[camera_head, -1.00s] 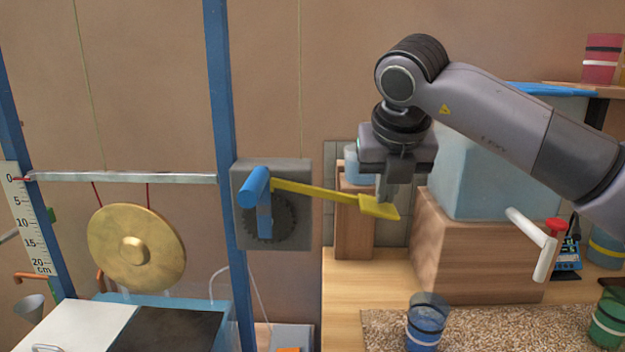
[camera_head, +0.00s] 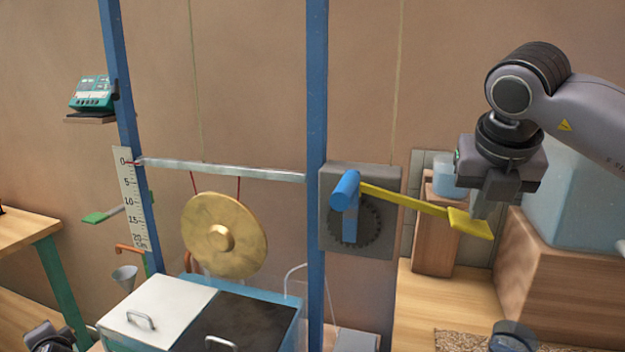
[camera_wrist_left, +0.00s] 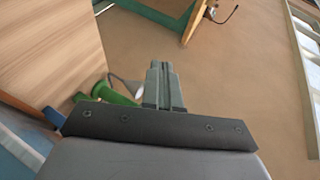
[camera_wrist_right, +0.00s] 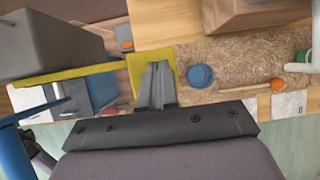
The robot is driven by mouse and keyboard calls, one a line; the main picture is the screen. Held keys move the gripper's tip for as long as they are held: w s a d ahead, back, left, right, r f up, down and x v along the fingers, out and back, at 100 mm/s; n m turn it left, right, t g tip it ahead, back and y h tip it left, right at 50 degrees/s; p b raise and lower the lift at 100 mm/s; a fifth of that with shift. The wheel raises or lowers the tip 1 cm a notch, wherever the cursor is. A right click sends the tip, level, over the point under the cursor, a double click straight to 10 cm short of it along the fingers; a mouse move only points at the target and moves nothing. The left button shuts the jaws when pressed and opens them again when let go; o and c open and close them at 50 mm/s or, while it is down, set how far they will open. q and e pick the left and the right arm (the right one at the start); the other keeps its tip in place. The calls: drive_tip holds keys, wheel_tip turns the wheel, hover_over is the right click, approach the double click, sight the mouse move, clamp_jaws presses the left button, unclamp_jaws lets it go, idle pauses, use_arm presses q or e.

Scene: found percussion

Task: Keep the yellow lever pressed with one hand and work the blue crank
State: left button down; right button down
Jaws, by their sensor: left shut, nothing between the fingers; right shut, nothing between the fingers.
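The yellow lever (camera_head: 415,203) reaches out to the right from the grey gear box (camera_head: 385,235) and ends in a flat yellow paddle (camera_head: 470,224). The blue crank (camera_head: 346,190) sits on the front of the same box, over a dark toothed wheel. My right gripper (camera_head: 484,210) is shut and empty, its fingertips at the paddle; I cannot tell whether they touch it. In the right wrist view the paddle (camera_wrist_right: 165,62) lies just beyond the right fingertips.
A blue post (camera_head: 316,90) stands just left of the gear box. A brass gong (camera_head: 224,236) hangs left of it, above a box with white and black lids (camera_head: 160,310). Wooden blocks (camera_head: 545,262) stand at the right. A green cylinder (camera_wrist_left: 120,97) is near the left gripper.

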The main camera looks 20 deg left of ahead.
use_arm(q)
drive_tip(key=w+r+n+t+h, duration=0.2)
drive_tip(key=w+r, duration=0.5)
drive_tip(key=r, duration=0.5)
drive_tip(key=w+r+n+t+h, duration=0.3)
drive_tip(key=w+r, duration=0.4)
drive_tip(key=r, duration=0.5)
drive_tip(key=s+d+r+m+t+h, duration=0.1)
drive_tip(key=d+r+m+t+h, duration=0.4)
drive_tip(key=r, duration=0.9)
drive_tip(key=d+r+t+h, duration=0.35)
drive_tip(key=d+r, duration=0.25)
drive_tip(key=r, duration=0.9)
drive_tip(key=d+r+m+g+h, duration=0.1)
drive_tip(key=d+m+g+h, duration=0.3)
drive_tip(key=d+m+h, duration=0.55)
drive_tip(key=d+f+m+g+h, duration=0.1)
drive_tip(key=d+f+g, duration=0.4)
drive_tip(key=d, duration=0.7)
drive_tip(key=s+d+f+m+g+h, duration=0.1)
drive_tip(key=d+f+g, duration=0.4)
drive_tip(key=d, duration=0.7)
drive_tip(key=s+d+f+m+g+h, duration=0.1)
drive_tip(key=d+f+m+g+h, duration=0.2)
drive_tip(key=d, duration=0.9)
wheel_tip(320, 180, down, 2)
drive_tip(key=shift+f+m+g, duration=0.2)
drive_tip(key=shift+m+g, duration=0.15)
drive_tip(key=shift+g, duration=0.6)
